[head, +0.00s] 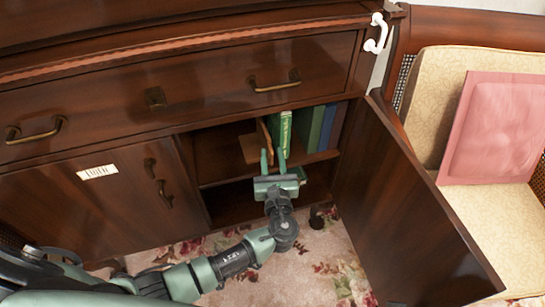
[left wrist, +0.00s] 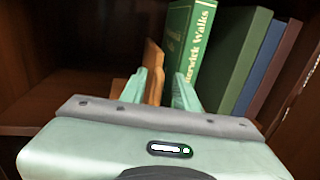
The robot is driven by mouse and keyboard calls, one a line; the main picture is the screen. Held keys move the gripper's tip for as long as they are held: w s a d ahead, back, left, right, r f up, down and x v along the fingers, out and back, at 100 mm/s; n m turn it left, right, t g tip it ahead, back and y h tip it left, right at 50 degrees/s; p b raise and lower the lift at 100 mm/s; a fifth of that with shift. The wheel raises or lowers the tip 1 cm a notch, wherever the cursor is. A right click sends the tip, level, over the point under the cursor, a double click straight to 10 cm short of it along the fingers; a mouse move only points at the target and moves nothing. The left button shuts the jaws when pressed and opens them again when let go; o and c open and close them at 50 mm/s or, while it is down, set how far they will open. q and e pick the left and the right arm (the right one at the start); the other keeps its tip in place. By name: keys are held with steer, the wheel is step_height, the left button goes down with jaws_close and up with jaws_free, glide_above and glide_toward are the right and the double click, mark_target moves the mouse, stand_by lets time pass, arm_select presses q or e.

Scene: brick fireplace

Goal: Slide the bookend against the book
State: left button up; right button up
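The wooden bookend (head: 250,149) stands on the cabinet's upper shelf, left of the books, its flat base reaching left. Its orange-brown upright shows behind the fingers in the left wrist view (left wrist: 153,58). The light green book (head: 285,132), with white lettering on its spine, leans right of the bookend; it also shows in the left wrist view (left wrist: 188,40). My left gripper (head: 272,158) is open, its fingers (left wrist: 168,88) a little apart in front of the bookend and the book's lower spine. Whether they touch either is hidden. My right gripper is not in view.
Darker green (head: 314,128) and blue (head: 331,126) books stand to the right. The open cabinet door (head: 400,215) bounds the right side. The shelf left of the bookend is clear. A chair with a pink cushion (head: 495,130) stands beyond the door.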

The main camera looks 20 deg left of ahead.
arm_select(q)
jaws_close()
stand_by(1.4)
